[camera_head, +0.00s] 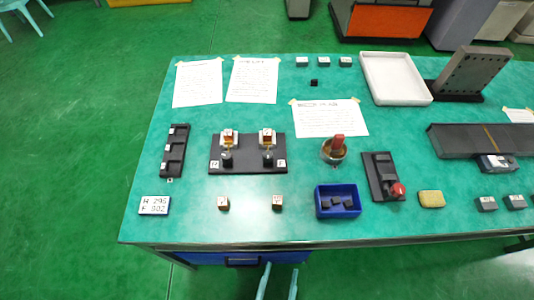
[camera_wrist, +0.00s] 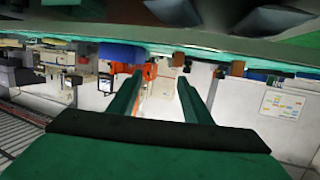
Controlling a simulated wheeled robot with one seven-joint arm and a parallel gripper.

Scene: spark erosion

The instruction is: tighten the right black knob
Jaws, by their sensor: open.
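A black plate (camera_head: 246,168) on the green table carries two upright black knobs, each with a wood-and-red piece behind it. The right black knob (camera_head: 267,157) stands near the plate's right end; the left black knob (camera_head: 226,158) stands near the other end. Whether either is tight cannot be seen. My gripper (camera_head: 281,268) shows at the bottom edge of the head view, in front of the table and well short of the plate. In the wrist view my gripper (camera_wrist: 160,77) has its two green fingers apart with nothing between them. The knobs are not recognisable there.
A black rail (camera_head: 175,151) lies left. The wrist view looks across the table edge.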

